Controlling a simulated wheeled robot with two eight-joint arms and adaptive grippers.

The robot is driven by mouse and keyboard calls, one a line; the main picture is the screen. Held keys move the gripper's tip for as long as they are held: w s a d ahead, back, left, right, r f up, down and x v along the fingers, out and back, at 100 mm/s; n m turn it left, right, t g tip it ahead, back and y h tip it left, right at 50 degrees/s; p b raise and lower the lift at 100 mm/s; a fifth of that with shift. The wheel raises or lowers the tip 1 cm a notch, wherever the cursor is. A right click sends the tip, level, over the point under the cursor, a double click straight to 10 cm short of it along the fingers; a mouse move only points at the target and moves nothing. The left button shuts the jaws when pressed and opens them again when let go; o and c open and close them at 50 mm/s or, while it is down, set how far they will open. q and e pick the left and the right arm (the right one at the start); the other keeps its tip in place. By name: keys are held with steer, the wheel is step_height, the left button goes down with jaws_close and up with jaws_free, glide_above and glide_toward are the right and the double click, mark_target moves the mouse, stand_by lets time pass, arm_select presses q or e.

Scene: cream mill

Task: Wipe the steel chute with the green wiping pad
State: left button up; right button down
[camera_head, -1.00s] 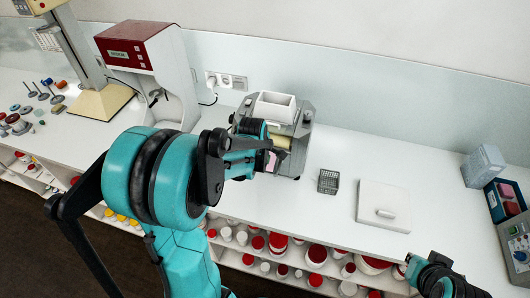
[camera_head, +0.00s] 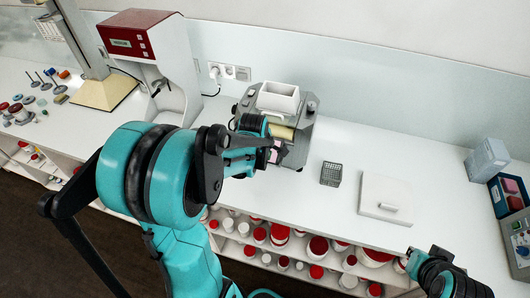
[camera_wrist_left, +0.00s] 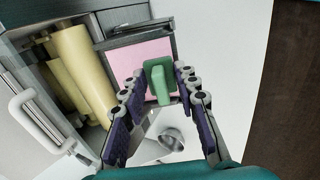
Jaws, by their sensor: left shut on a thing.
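The green wiping pad (camera_wrist_left: 158,80) is held between the fingertips of my left gripper (camera_wrist_left: 157,88) in the left wrist view. It lies over the pink-covered face of the steel chute (camera_wrist_left: 126,64) at the mill's front; whether it touches the face is unclear. The pink covers a broad patch around and above the pad. In the head view, my left gripper (camera_head: 280,150) is at the front of the grey mill (camera_head: 303,122), and my arm hides part of it. My right gripper (camera_head: 418,262) is at the lower right, away from the mill, its fingers unclear.
Cream rollers (camera_wrist_left: 80,75) lie beside the chute. A white hopper (camera_head: 278,98) tops the mill. A small grey basket (camera_head: 331,174) and a white lidded slab (camera_head: 385,198) stand to the right. A red-and-white machine (camera_head: 150,60) stands left. The worktop between basket and slab is clear.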

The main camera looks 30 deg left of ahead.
arm_select(q)
steer(key=shift+w+f+b, duration=0.15)
steer(key=shift+f+b, duration=0.2)
steer(key=shift+r, duration=0.1)
